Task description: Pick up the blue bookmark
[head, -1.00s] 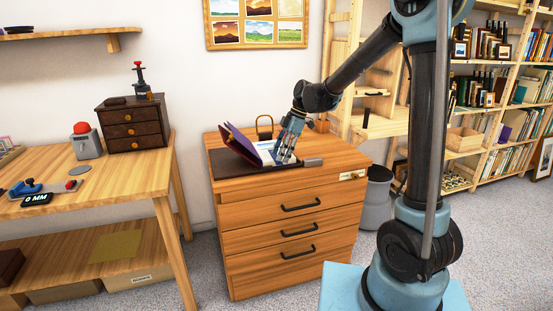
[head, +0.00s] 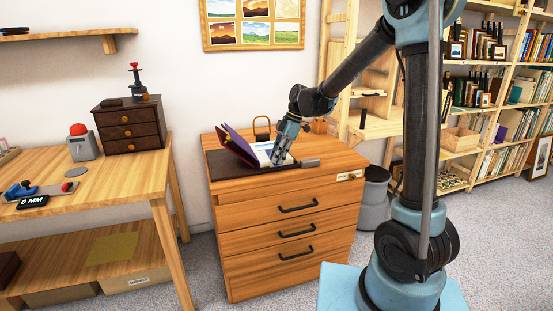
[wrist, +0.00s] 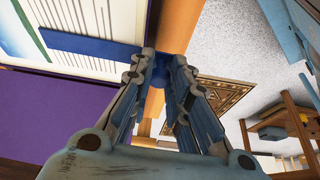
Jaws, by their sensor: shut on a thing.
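The blue bookmark (wrist: 90,46) is a flat dark blue strip in the wrist view. It lies across the white page of an open book (wrist: 85,12) with a purple cover, and its end reaches my fingertips. My gripper (wrist: 162,66) is shut on that end, with blue showing between the fingers. In the head view my gripper (head: 280,160) points down at the right side of the open book (head: 240,146), on top of the wooden drawer chest (head: 285,187). The bookmark cannot be made out there, behind my fingers.
A dark mat (head: 222,165) lies under the book. A brass-coloured arch-shaped object (head: 262,128) stands behind it. A workbench (head: 120,172) stands left of the chest, and a wooden shelf (head: 372,122) stands behind my arm.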

